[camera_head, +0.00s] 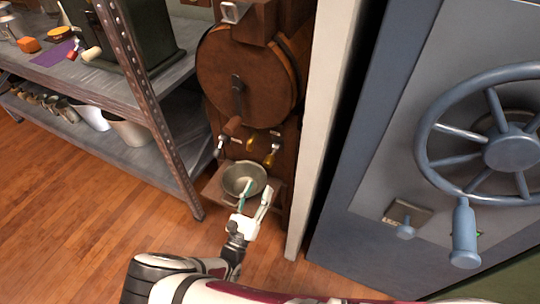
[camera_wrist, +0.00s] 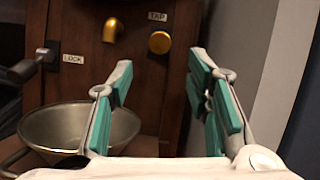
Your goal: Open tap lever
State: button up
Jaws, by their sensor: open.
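The brass tap lever (camera_head: 271,156) is on the front of a brown wooden cabinet, at its right side. In the wrist view its round brass end (camera_wrist: 159,42) faces me under a TAP label (camera_wrist: 157,16). A brass spout (camera_wrist: 112,31) is to its left. A dark lever (camera_wrist: 36,67) by a LOCK label (camera_wrist: 73,58) is further left. My gripper (camera_head: 256,192) is low before the cabinet. Its teal-padded fingers (camera_wrist: 163,85) are spread and empty, with the tap lever's end above the gap between them. I see no contact with it.
A metal bowl (camera_head: 243,180) stands on a small wooden ledge below the spout, close to my left finger. A white post (camera_head: 322,120) and a blue-grey safe (camera_head: 400,170) with a wheel stand right. A metal shelf (camera_head: 150,85) is left.

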aim_at(270, 159)
jog(key=x, duration=1.1)
jog(key=shift+w+r+b, duration=0.1)
jog(key=shift+b, duration=0.3)
grip_shut()
